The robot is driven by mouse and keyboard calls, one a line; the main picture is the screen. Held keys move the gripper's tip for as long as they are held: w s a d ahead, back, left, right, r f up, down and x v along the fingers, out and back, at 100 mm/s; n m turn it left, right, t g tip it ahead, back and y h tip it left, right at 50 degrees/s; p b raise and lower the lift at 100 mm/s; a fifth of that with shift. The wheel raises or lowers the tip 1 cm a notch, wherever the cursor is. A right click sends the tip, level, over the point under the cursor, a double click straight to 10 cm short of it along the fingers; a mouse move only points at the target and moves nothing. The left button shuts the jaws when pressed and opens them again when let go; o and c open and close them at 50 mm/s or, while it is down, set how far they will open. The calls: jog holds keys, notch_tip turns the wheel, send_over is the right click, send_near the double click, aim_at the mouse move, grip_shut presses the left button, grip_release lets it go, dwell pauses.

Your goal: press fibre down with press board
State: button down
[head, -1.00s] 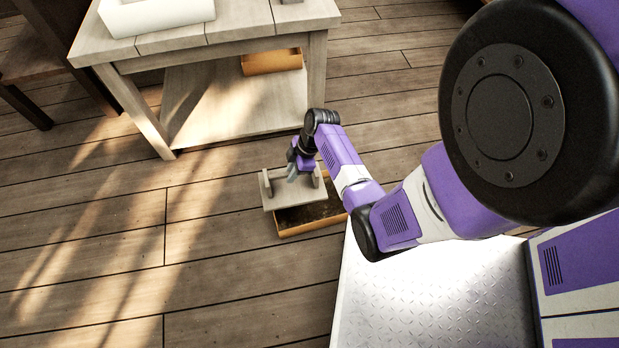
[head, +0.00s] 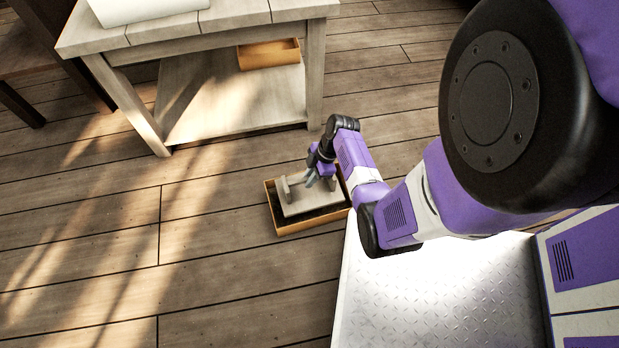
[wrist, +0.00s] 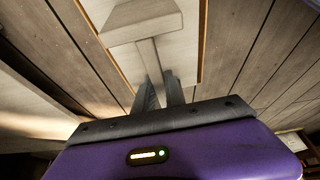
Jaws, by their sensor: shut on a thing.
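The press board (head: 300,203) is a pale wooden board with raised blocks and a bar between them. In the head view it lies over the open wooden box (head: 298,230) on the floor, within its rim. Dark fibre (head: 334,211) shows in the box along the board's near and right sides. My gripper (head: 319,177) is above the board and shut on its bar. The wrist view shows the fingers (wrist: 160,92) around the bar of the press board (wrist: 128,62). Whether the board touches the fibre cannot be told.
A pale wooden table (head: 92,50) stands behind, with a white object (head: 145,8) on top and another wooden box (head: 268,55) on its lower shelf. Bare plank floor (head: 80,270) lies to the left. My metal-plated base is at lower right.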

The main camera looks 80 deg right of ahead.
aim_at(307, 190)
jog(key=shift+f+b, duration=1.95)
jog(key=shift+f, duration=0.8)
jog(key=shift+f+b, duration=1)
jog(key=shift+f, duration=0.2)
jog(key=shift+f+b, duration=0.95)
jog(key=shift+f, duration=0.35)
jog(key=shift+a+f, duration=0.1)
dwell(0.8)
notch_tip(307, 190, up, 12)
jog(key=p, duration=1)
jog(key=shift+f+p, duration=0.15)
jog(key=shift+p, duration=0.25)
